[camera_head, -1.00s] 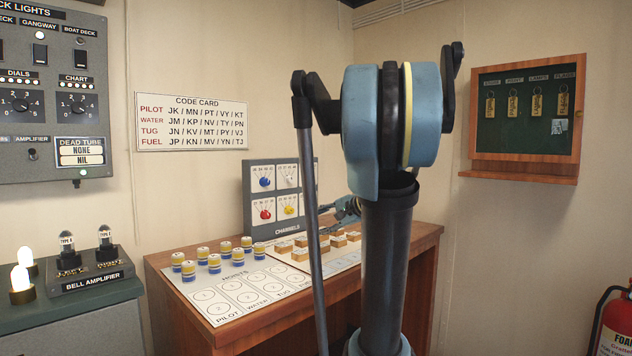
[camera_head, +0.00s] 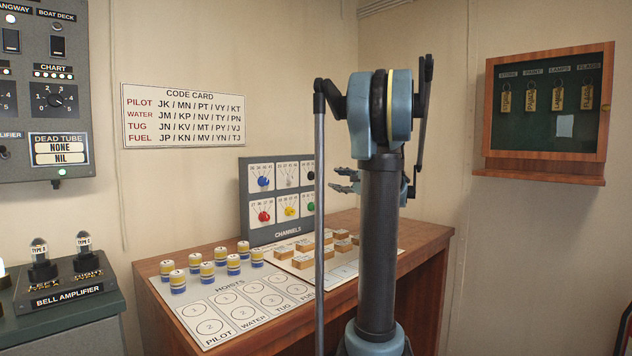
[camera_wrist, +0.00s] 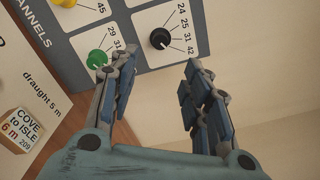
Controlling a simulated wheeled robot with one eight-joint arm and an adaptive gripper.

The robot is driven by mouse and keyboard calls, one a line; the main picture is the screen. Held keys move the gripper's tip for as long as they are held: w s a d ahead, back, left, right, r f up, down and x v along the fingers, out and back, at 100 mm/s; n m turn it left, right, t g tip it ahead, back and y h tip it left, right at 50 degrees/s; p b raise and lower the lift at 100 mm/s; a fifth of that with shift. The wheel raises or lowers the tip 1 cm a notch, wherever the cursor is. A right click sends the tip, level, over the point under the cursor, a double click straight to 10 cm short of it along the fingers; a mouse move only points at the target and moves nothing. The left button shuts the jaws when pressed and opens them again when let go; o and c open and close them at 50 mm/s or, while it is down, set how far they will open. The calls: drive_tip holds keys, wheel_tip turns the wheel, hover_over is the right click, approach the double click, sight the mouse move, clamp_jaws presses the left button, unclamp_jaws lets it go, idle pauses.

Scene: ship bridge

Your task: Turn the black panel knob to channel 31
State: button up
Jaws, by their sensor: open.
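The black knob (camera_wrist: 160,38) shows in the wrist view on a white plate of the grey CHANNELS panel (camera_head: 247,195). Lines fan out from it to the labels 24, 25, 31 and 42. I cannot tell which label it points to. The gripper also shows in the head view (camera_head: 345,182), beside my arm's column and near the panel's right part.
A green knob (camera_wrist: 97,58) sits close to the left finger in the wrist view. Blue (camera_head: 264,182), red (camera_head: 264,216) and yellow (camera_head: 290,211) knobs share the panel. Wooden blocks (camera_head: 305,245) and several blue-and-yellow pieces (camera_head: 207,268) stand on the desk before it.

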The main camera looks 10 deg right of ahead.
sight(316, 177)
drive_tip(key=x, duration=1.3)
drive_tip(key=shift+s, duration=0.1)
clamp_jaws()
